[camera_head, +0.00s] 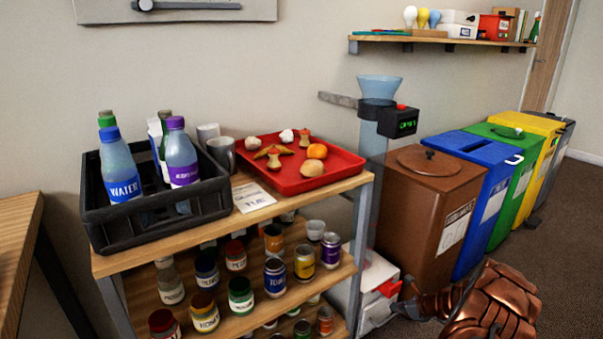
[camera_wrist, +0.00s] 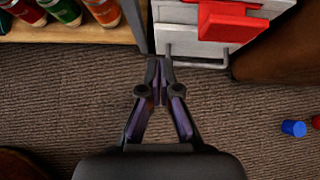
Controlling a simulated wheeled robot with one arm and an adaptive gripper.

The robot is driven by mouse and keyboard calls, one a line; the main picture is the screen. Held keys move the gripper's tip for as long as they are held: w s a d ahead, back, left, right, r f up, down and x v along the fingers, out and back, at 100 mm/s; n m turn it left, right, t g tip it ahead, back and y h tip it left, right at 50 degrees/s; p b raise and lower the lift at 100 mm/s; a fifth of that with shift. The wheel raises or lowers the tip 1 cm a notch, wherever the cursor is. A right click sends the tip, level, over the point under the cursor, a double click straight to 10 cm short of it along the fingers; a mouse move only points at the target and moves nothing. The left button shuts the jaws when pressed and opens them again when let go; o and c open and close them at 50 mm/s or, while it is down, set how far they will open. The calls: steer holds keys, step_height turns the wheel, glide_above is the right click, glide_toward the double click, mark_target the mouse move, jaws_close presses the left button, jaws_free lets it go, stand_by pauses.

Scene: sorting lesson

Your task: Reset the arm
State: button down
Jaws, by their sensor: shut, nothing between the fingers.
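My gripper (camera_wrist: 159,82) is in the wrist view, pointing down over the brown carpet. Its two fingers meet at the tips and nothing is between them. The fingertips are near the shelf's corner post and a white unit (camera_wrist: 195,40) with a red part on it. In the head view a copper-coloured part of my arm shows at the lower right, low in front of the bins.
A wooden shelf (camera_head: 315,285) holds jars and cans, a black crate (camera_head: 120,232) of bottles and a red tray (camera_head: 345,160). Brown (camera_head: 425,205), blue, green and yellow bins stand at right. A blue cup (camera_wrist: 294,128) lies on the carpet.

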steer(key=s+a+r+n+g+y+p, duration=0.1)
steer(key=s+a+r+n+p, duration=0.25)
steer(key=a+r, duration=0.65)
steer(key=s+a+r+n+g+y+p, duration=0.2)
steer(key=a+r+n+p, duration=0.25)
steer(key=r, duration=0.85)
steer(key=s+a+r+n+g+y+p, duration=0.1)
steer(key=s+a+r+n+p, duration=0.2)
steer(key=a+r, duration=0.75)
steer(key=s+a+r+n+g+h+p, duration=0.2)
steer(key=s+r+n+p, duration=0.4)
steer(key=s+r, duration=0.5)
steer(key=s+a+r+n+g+h+p, duration=0.1)
steer(key=s+a+r+n+g+p, duration=0.15)
steer(key=s+r+n+p, duration=0.65)
steer(key=s+d+r+n+h+p, duration=0.1)
steer(key=s+d+r+h+p, duration=0.1)
steer(key=s, duration=0.5)
steer(key=s+d+r+h+p, duration=0.2)
steer(key=s+d+r, duration=0.3)
steer(key=s+r, duration=0.2)
steer(key=s+d+r+n+h+p, duration=0.1)
steer(key=s+d+r+h+p, duration=0.1)
steer(key=s, duration=0.6)
step_height(320, 180, up, 3)
steer(key=shift+s+d+f+n+g+p, duration=0.15)
steer(key=shift+s+d+n+g+p, duration=0.25)
steer(key=shift+d, duration=0.5)
